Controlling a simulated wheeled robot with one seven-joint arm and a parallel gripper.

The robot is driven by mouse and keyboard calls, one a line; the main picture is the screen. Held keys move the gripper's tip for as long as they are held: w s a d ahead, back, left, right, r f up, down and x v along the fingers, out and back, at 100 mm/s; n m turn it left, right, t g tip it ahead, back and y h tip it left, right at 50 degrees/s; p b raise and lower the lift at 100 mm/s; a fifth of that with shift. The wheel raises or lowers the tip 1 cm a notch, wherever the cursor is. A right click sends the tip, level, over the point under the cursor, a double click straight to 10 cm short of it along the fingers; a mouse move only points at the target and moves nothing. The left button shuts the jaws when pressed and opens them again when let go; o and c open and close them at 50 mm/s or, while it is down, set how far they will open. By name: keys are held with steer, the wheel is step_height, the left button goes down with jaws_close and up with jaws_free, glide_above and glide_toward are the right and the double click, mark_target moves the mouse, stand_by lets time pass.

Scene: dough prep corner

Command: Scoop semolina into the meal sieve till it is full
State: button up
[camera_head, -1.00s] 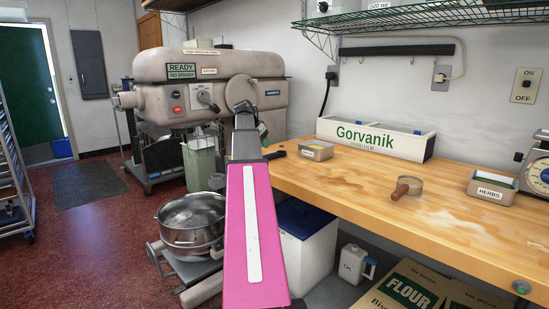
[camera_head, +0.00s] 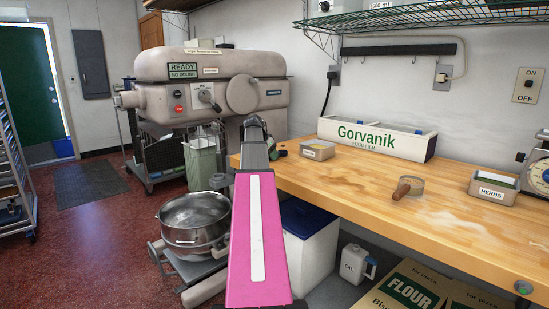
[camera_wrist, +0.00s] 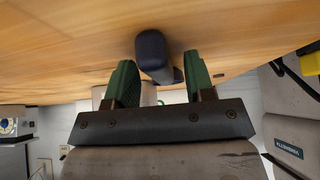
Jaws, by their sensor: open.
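A small round sieve with a wooden handle (camera_head: 413,187) stands on the wooden worktop, right of centre. A small grey tub with yellowish contents (camera_head: 317,150) sits near the back left of the worktop; its label is too small to read. My gripper (camera_head: 274,151) is at the worktop's left end, mostly hidden by my arm. In the wrist view its green fingers (camera_wrist: 160,82) are apart, on either side of a dark blue handle (camera_wrist: 152,50), with gaps visible. What the handle belongs to is mostly hidden.
A long white Gorvanik box (camera_head: 376,138) stands against the wall. A herbs tub (camera_head: 493,188) and a scale (camera_head: 536,170) are at the right. A large mixer (camera_head: 210,85) stands behind my arm. The worktop (camera_head: 350,187) is clear in its middle, with floury patches.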

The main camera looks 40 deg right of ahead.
jaws_close()
steer(key=shift+r, duration=0.1)
steer(key=shift+r, duration=1.9)
